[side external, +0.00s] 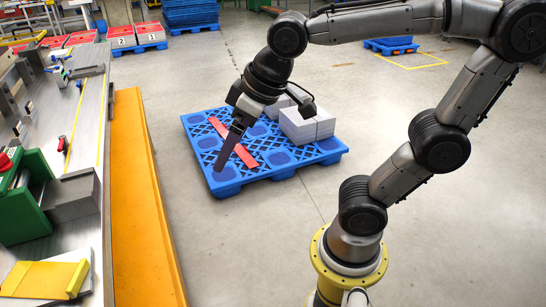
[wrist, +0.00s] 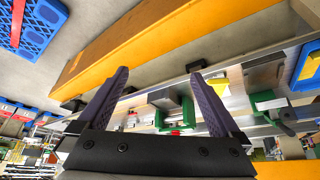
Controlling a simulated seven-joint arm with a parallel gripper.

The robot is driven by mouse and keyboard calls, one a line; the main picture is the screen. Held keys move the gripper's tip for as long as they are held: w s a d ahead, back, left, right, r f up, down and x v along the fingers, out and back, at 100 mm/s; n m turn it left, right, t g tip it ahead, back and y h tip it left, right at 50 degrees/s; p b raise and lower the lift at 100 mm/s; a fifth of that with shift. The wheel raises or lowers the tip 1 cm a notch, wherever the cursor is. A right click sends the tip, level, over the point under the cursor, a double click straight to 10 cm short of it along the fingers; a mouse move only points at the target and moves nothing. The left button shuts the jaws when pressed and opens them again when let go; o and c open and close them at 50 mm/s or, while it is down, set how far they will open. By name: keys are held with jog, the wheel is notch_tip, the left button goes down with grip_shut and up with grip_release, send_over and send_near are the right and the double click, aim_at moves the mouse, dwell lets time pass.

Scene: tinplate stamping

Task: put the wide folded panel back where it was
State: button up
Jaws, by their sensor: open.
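A grey, box-like folded metal piece (side external: 75,195) sits on the bench beside a green machine. It may be the wide folded panel, but I cannot tell for sure. My gripper (side external: 221,164) slants down over the left part of the blue pallet (side external: 230,181), far from that piece. In the wrist view my gripper (wrist: 160,74) has its two dark fingers spread, with nothing held between them.
A red strip (side external: 233,142) and grey-white blocks (side external: 306,124) lie on the pallet. An orange bench front (side external: 143,215) separates pallet and bench. A green machine (side external: 22,197) and a yellow plate (side external: 45,278) occupy the near bench. Floor right of the pallet is clear.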

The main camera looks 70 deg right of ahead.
jog(key=s+d+f+m, duration=0.1)
jog(key=s+d+f, duration=0.2)
jog(key=s, duration=0.5)
jog(key=shift+s+d+f+h, duration=0.15)
jog(key=shift+d+f+h, duration=0.1)
jog(key=shift+f+h, duration=0.1)
dwell(0.6)
